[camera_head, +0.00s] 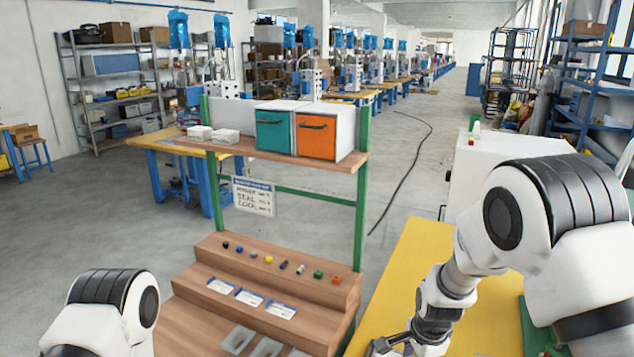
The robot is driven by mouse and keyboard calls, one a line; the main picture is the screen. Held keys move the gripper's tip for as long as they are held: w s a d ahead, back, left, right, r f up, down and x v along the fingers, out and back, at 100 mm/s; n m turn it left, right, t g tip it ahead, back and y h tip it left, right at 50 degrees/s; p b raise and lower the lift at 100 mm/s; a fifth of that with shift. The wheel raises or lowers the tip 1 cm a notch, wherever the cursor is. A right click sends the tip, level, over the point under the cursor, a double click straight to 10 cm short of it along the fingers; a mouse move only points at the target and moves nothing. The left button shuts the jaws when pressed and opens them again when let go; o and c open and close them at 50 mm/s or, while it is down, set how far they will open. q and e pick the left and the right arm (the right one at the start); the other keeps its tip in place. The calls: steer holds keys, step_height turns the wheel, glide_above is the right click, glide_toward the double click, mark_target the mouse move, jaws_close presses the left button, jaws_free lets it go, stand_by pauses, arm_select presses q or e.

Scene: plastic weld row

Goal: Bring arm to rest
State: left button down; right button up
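My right arm comes in from the right, bends at a white and black joint, and reaches down over the yellow table (408,262). My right gripper (386,347) is at the bottom edge, above or near the left part of that table. It is small and partly cut off by the frame, so I cannot tell whether it is open or holds anything. Of my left arm only a white and black joint shows at the lower left; my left gripper is out of view.
Left of the yellow table stands a wooden stepped stand (275,292) with several small coloured parts and cards. Its upper shelf carries a teal bin (273,132) and an orange bin (317,136). A white box-shaped unit (490,165) stands behind my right arm. A dark cable crosses open floor.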

steer(key=s+d+f+n, duration=0.1)
steer(key=s+f+n, duration=0.1)
steer(key=s+f, duration=0.3)
steer(key=s+d+f+n, duration=0.1)
steer(key=s+f+n, duration=0.2)
steer(key=s+f, duration=0.2)
steer(key=s+d+f+n+g, duration=0.1)
steer(key=s+d+f+n, duration=0.1)
steer(key=s+f, duration=0.2)
steer(key=shift+s+d+f, duration=0.1)
steer(key=shift+s+f, duration=0.1)
steer(key=shift+s, duration=0.4)
steer(key=shift+s+f, duration=0.2)
steer(key=shift+s, duration=0.35)
steer(key=s+f+n+g, duration=0.1)
steer(key=s+f+n, duration=0.2)
steer(key=s+n, duration=0.85)
arm_select(q)
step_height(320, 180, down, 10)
steer(key=b, duration=1)
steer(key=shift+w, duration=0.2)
arm_select(e)
steer(key=s+f+m, duration=0.3)
steer(key=f+m, duration=0.1)
steer(key=f, duration=0.6)
steer(key=shift+s+d, duration=0.25)
steer(key=shift+d, duration=0.05)
